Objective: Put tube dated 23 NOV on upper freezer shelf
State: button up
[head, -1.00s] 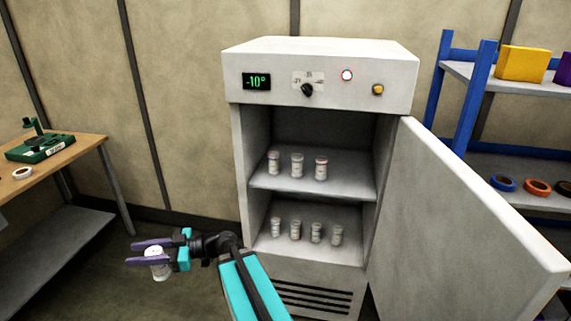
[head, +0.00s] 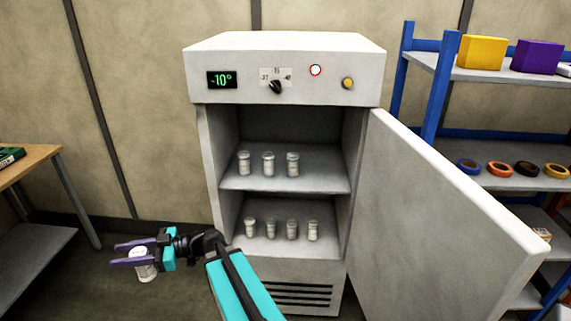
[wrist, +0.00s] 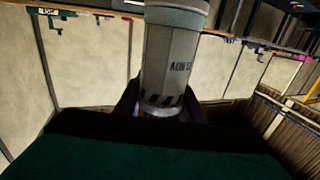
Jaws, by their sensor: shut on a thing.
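My gripper (head: 138,254) is at the lower left of the head view, shut on a white tube (head: 144,270). The held tube also fills the top middle of the wrist view (wrist: 170,65); it has dark lettering and a striped band, but the date is too unclear to read. The freezer (head: 284,67) stands open in the middle. Its upper shelf (head: 325,182) holds 3 tubes (head: 268,164) in a row towards the left, with bare room at the right. The lower shelf (head: 325,246) holds several tubes (head: 270,229). My gripper is outside the freezer, to its left.
The freezer door (head: 445,225) is swung open to the right. A blue rack (head: 440,85) with boxes and tape rolls stands behind it. A wooden bench (head: 35,165) is at the left edge. Floor shows between bench and freezer.

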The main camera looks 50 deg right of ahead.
jog(key=w+d+r+m+t+h+p, duration=0.1)
jog(key=w+d+r+m+t+h, duration=0.2)
jog(key=d, duration=1.1)
jog(key=w+d+r+m+t+h+p, duration=0.1)
jog(key=w+d+r+m+t+h, duration=0.3)
jog(key=d, duration=0.9)
jog(key=w+d+r+m+h+p, duration=0.15)
jog(key=d+h, duration=0.35)
jog(key=d, duration=0.9)
jog(key=s+d+r+m+g+h, duration=0.1)
jog(key=s+d+m+h, duration=0.2)
jog(key=d, duration=0.9)
jog(key=s+d+r+m+h, duration=0.1)
jog(key=s+d+h, duration=0.4)
jog(key=d, duration=0.8)
jog(key=s+d+r+m+g+h, duration=0.1)
jog(key=s+d+m+h, duration=0.3)
jog(key=s+d, duration=0.5)
jog(key=d+r, duration=0.1)
jog(key=d, duration=0.3)
jog(key=shift+s+d+m+g, duration=0.15)
jog(key=shift+s+m+g, duration=0.15)
jog(key=shift+s+m, duration=0.05)
notch_tip(320, 180, down, 6)
jog(key=shift+p, duration=0.35)
jog(key=shift+f, duration=0.15)
jog(key=shift+f, duration=1.75)
